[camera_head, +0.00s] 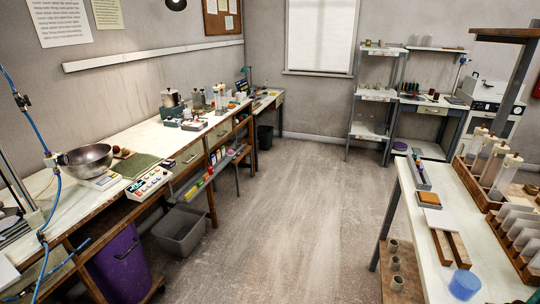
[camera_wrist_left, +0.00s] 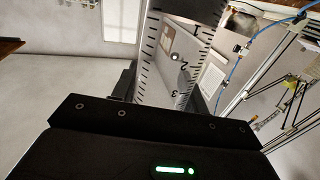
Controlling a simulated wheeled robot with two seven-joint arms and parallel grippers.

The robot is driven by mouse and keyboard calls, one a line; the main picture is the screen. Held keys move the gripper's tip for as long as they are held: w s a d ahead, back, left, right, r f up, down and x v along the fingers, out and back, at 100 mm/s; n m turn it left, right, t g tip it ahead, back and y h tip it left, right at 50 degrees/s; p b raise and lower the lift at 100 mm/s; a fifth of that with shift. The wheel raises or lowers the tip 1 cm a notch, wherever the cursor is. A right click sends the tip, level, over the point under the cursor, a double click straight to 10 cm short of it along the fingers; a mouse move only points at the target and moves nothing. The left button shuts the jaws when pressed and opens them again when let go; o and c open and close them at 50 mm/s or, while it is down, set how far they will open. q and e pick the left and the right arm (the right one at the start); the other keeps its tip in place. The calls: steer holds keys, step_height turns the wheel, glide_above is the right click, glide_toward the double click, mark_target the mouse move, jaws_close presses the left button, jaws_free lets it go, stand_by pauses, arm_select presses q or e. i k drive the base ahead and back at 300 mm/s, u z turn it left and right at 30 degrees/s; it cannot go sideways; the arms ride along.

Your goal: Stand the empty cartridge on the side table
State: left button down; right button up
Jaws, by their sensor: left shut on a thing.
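In the left wrist view, my left gripper (camera_wrist_left: 165,88) is shut on a clear cartridge (camera_wrist_left: 182,48) with black graduation marks and numbers. The cartridge looks see-through and empty, and its far end runs out of the top of the picture. Neither gripper shows in the head view. A worktable (camera_head: 412,213) stands at the right, with several similar clear cartridges (camera_head: 495,160) upright in a wooden rack. A small table (camera_head: 268,97) stands at the far end of the left bench. I cannot tell which is the side table.
A long bench (camera_head: 142,153) lines the left wall, with a steel bowl (camera_head: 85,160) and a control box (camera_head: 150,182). A purple bin (camera_head: 120,265) and a grey bin (camera_head: 181,232) sit below. A blue cup (camera_head: 464,285) is on the right table. The middle floor (camera_head: 285,220) is clear.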

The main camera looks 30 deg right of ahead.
mark_target(481, 280)
steer(key=k, duration=0.2)
steer(key=u, duration=0.9)
steer(key=k, duration=1.45)
steer(key=z, duration=3.05)
steer(key=i, duration=1)
